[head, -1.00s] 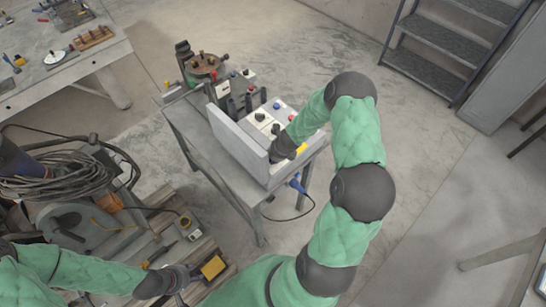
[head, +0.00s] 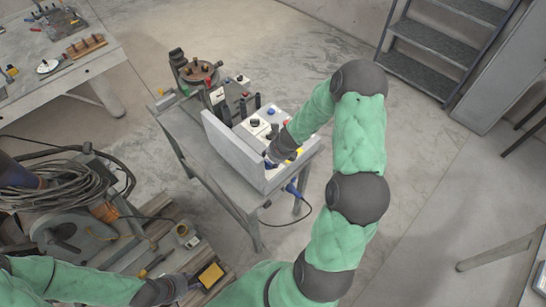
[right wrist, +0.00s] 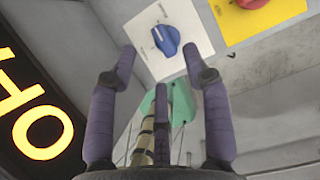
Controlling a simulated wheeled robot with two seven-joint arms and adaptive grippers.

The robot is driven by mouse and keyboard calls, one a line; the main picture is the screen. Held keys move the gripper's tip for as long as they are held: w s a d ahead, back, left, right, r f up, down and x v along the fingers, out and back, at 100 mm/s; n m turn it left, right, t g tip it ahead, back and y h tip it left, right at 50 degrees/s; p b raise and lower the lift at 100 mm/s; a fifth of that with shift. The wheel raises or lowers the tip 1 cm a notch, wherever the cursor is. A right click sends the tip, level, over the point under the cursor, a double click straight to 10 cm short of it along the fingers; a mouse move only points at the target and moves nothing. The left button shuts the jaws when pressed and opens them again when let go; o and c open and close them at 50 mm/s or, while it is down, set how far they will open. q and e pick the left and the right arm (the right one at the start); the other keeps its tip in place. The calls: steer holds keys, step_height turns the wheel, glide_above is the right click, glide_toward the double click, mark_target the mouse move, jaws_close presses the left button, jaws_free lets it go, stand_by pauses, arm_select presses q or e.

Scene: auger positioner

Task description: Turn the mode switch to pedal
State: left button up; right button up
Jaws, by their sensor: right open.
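In the right wrist view a blue rotary knob (right wrist: 167,40) sits on a white plate (right wrist: 190,17) with small labels that are too blurred to read. My right gripper (right wrist: 160,62) is open and empty, its fingertips just short of the knob, with no clear contact. In the head view my right gripper (head: 278,152) is over the near end of the control box, and its own wrist hides much of the panel there. My left gripper (head: 188,284) is at the bottom of the head view beside a yellow-topped box (head: 211,274); its fingers are unclear.
A red button (right wrist: 250,3) on a yellow plate (right wrist: 285,10) is beside the knob. A black knob (head: 255,123) is farther along the panel. An upright grey board (head: 228,150) stands along the box's left side on a grey table (head: 222,190). Steps (head: 435,45) stand behind.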

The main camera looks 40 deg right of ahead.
steer(key=shift+v, duration=1)
steer(key=shift+s, duration=0.1)
